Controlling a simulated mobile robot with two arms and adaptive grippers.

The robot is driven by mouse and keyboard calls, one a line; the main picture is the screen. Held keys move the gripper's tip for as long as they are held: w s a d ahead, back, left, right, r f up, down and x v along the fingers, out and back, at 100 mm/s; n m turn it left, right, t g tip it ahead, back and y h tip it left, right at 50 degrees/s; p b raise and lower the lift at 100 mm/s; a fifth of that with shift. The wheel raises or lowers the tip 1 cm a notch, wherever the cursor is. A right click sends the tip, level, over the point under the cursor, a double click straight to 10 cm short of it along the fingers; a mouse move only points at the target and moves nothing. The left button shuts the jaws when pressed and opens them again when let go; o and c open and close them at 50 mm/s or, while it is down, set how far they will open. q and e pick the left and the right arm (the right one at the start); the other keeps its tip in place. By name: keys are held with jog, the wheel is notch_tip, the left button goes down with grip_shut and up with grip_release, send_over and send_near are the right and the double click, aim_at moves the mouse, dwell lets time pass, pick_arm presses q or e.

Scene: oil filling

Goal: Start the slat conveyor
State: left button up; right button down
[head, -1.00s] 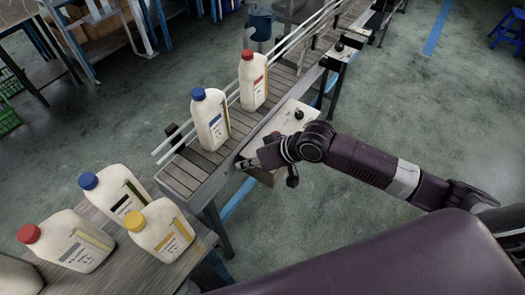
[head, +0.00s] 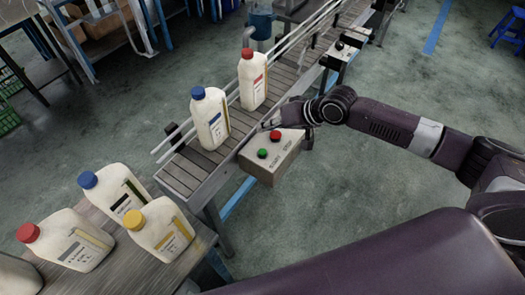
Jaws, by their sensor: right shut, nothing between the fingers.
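The slat conveyor (head: 180,178) runs from the lower left up to the upper right. A blue-capped bottle (head: 210,120) and a red-capped bottle (head: 253,80) stand upright on it. A beige control box (head: 268,170) is fixed at the conveyor's right side, with a green button (head: 262,153) and a red button (head: 275,136) on top. My right gripper (head: 270,124) is shut and empty, just beyond the box's far edge and above the conveyor's side, apart from both buttons. My left gripper is not in view.
A table (head: 190,268) at the lower left holds several bottles with red, blue and yellow caps. A blue container (head: 260,25) stands behind the conveyor. A blue stool (head: 507,30) is at the upper right. The floor right of the conveyor is open.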

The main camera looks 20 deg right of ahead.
jog(key=b, duration=0.7)
send_over(265, 152)
notch_tip(265, 152, down, 7)
jog(key=shift+a+r, duration=0.1)
jog(key=shift+f+b, duration=0.3)
jog(key=shift+f, duration=0.6)
jog(key=shift+f, duration=0.2)
jog(key=shift+f, duration=0.25)
